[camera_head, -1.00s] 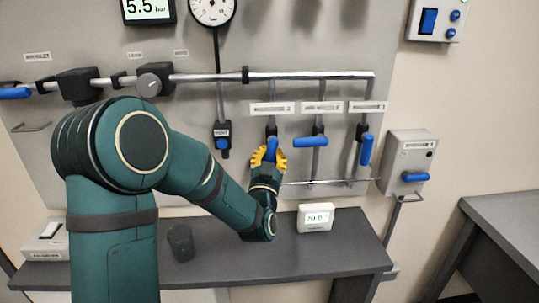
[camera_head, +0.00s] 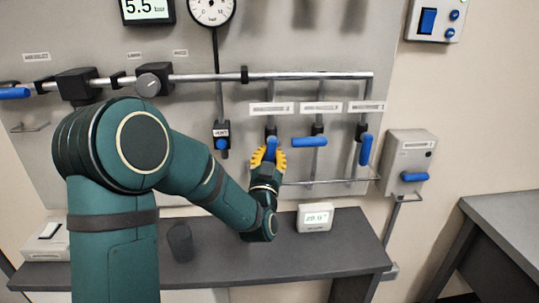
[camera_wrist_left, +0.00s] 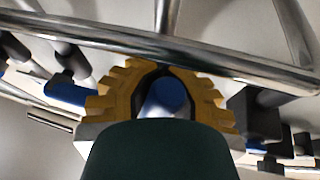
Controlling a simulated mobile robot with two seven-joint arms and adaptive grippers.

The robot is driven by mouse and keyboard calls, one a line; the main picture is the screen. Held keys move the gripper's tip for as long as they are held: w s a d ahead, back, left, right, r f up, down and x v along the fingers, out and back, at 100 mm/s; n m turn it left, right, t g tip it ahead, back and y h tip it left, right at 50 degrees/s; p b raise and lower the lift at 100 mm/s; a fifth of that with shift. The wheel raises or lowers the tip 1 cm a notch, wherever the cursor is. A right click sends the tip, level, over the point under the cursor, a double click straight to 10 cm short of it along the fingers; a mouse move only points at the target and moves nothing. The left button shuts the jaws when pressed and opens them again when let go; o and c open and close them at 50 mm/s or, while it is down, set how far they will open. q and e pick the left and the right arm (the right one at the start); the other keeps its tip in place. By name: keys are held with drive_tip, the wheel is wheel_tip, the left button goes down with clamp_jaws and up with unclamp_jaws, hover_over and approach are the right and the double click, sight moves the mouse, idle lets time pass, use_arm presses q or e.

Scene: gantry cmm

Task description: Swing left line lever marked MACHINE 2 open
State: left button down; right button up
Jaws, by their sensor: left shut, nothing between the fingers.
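Three blue-handled line levers hang under the pipe rail. The left one (camera_head: 271,146) points down, the middle one (camera_head: 310,142) lies level to the left, and the right one (camera_head: 365,149) points down with a slight tilt. Small labels sit above them; the left lever's label (camera_head: 271,108) is too blurred to read. My left gripper (camera_head: 268,157) has its yellow fingers shut at the left lever's lower end. In the left wrist view, the blue handle end (camera_wrist_left: 165,97) shows inside the arch of the fingers, with no firm pinch visible. My right gripper is out of view.
A metal rail (camera_head: 330,182) runs below the levers, close to my gripper. A grey shelf (camera_head: 345,255) below holds a white display (camera_head: 315,217) and a dark cup (camera_head: 180,242). A grey box (camera_head: 408,160) with a blue handle is at the right.

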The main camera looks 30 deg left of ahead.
use_arm(q)
drive_tip(key=shift+d+r, duration=0.2)
drive_tip(key=shift+d, duration=0.15)
drive_tip(key=c, duration=0.8)
unclamp_jaws()
drive_tip(key=shift+s+d+r, duration=0.1)
drive_tip(key=shift+s+d, duration=0.05)
drive_tip(key=shift+d, duration=0.05)
drive_tip(key=shift+o, duration=0.2)
drive_tip(key=shift+a, duration=0.25)
drive_tip(key=v, duration=0.7)
drive_tip(key=shift+s, duration=0.2)
